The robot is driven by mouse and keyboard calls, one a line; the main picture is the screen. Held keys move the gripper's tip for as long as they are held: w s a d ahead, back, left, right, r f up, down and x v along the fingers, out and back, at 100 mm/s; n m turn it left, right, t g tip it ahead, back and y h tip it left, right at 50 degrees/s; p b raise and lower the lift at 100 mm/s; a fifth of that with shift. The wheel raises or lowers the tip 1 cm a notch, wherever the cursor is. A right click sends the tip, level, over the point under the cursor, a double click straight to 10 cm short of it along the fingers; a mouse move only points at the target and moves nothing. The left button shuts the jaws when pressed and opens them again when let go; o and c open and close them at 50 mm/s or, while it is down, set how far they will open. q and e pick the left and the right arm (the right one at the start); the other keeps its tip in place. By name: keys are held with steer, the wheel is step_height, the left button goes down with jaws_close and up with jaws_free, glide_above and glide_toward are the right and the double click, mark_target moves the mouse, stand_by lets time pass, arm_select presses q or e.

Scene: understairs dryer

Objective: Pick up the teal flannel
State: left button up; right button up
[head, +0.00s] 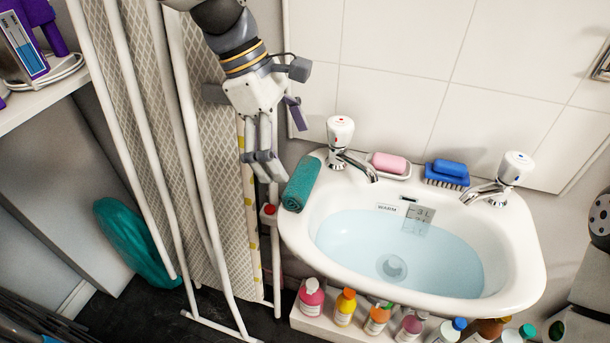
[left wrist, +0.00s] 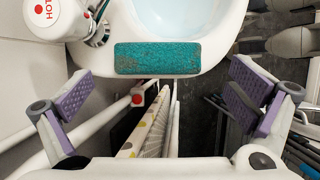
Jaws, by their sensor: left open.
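The teal flannel (head: 301,184) is a rolled or folded cloth lying on the left rim of the white sink (head: 520,262), beside the hot tap (head: 341,140). My left gripper (head: 268,165) is above and just left of the flannel in the head view, fingers pointing down, open and empty. In the left wrist view the flannel (left wrist: 158,58) lies crosswise between the two purple-padded fingers, toward the far side, with clear gaps at both ends. No contact between fingers and flannel shows. My right gripper is not seen.
Pink soap (head: 389,163) and a blue brush (head: 447,173) sit along the sink's back. The basin holds water. Several bottles (head: 345,306) stand below the front rim. A white drying rack and patterned ironing board (head: 215,130) stand close left of the gripper. A tiled wall is behind.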

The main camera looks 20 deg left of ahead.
mark_target(301, 174)
arm_select(q)
steer(key=x, duration=0.6)
steer(key=shift+w+a, duration=0.1)
steer(key=shift+a, duration=0.15)
steer(key=shift+d+f, duration=0.2)
steer(key=shift+f, duration=0.2)
steer(key=c, duration=0.9)
steer(key=shift+o, duration=0.2)
steer(key=shift+r, duration=0.1)
